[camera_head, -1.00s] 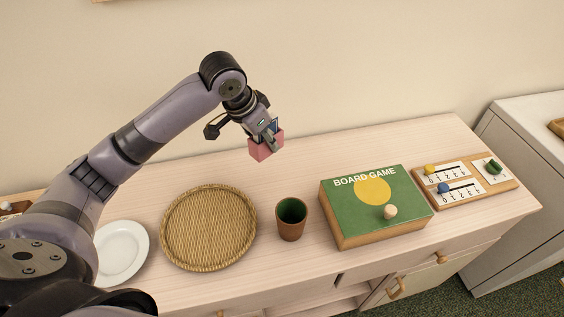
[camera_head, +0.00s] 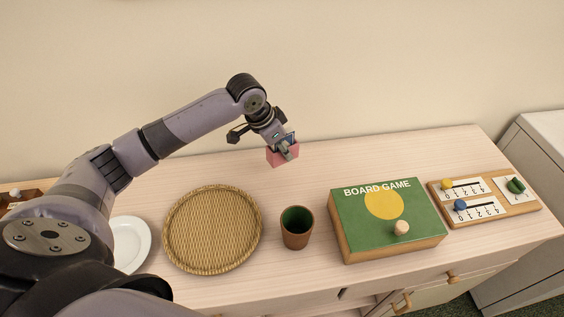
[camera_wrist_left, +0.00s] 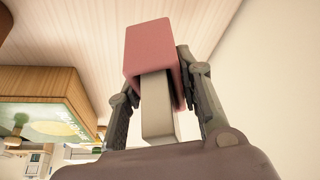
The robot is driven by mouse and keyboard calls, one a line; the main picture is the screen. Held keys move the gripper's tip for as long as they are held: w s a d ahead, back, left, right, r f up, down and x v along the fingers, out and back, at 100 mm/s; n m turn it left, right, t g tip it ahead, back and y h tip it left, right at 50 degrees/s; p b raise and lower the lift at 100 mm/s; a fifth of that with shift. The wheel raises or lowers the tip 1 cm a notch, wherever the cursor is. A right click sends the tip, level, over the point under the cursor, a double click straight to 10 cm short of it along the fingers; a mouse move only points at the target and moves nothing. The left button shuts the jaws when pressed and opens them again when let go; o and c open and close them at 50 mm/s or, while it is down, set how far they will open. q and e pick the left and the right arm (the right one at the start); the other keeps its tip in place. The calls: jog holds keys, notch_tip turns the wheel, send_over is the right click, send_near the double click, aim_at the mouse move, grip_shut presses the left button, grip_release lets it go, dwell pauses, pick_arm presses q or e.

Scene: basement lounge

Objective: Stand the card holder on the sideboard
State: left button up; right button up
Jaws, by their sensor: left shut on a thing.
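The card holder is a small pink-red box (camera_head: 274,158). My left gripper (camera_head: 284,146) is shut on it, over the back part of the pale wood sideboard (camera_head: 340,168). In the left wrist view the holder (camera_wrist_left: 150,45) sits between the two dark fingers (camera_wrist_left: 160,92), with a grey piece in front of its near end. Whether its base touches the sideboard I cannot tell. My right gripper is out of view.
On the sideboard stand a white plate (camera_head: 131,245), a round woven tray (camera_head: 212,230), a brown cup (camera_head: 296,232), a green board game box (camera_head: 350,215) with a small pale knob-like piece (camera_head: 401,228) on top, and a wooden slider board (camera_head: 480,216). Back middle is clear.

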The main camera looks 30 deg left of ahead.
pick_arm(q)
jog(key=shift+f, duration=3.15)
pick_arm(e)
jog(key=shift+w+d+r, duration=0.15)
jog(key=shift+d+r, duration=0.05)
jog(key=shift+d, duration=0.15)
pick_arm(q)
jog(key=o, duration=1.2)
jog(key=shift+f, duration=0.1)
jog(key=shift+c, duration=0.2)
jog(key=v, duration=1.2)
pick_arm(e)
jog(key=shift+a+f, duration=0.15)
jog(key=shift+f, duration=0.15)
